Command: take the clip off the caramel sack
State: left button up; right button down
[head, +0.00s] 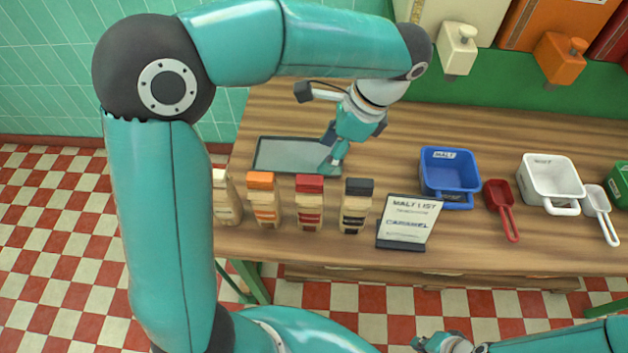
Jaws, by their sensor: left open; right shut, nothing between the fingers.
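Several small tan sacks stand in a row near the table's front edge, with a white top (222,203), an orange top (265,205), a red top (309,207) and a black top (355,212). The coloured tops look like clips or folded closures. The sack labels are too small to read, so I cannot tell which is caramel. My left gripper (331,160) is open and empty over the right end of a grey tray (280,153), behind the red-topped and black-topped sacks. My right gripper (422,345) is shut and empty at the bottom edge, in front of the table.
A sign (408,220) reading "MALT LIST" and "CARAMEL" stands right of the sacks. Further right are a blue bin (448,185), a red scoop (503,205), a white bin (552,182) and a white scoop (600,208). Dispensers hang at the back. My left arm hides part of the left side.

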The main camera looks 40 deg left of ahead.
aim_at(308, 178)
pick_arm(q)
jog(key=x, duration=0.4)
jog(key=shift+s+f, duration=0.15)
jog(key=shift+s, duration=0.15)
jog(key=x, duration=0.3)
jog(key=p+x, duration=0.1)
jog(key=shift+s+a+f, duration=0.1)
jog(key=shift+s, duration=0.25)
jog(key=shift+f, duration=0.25)
jog(key=c, duration=0.9)
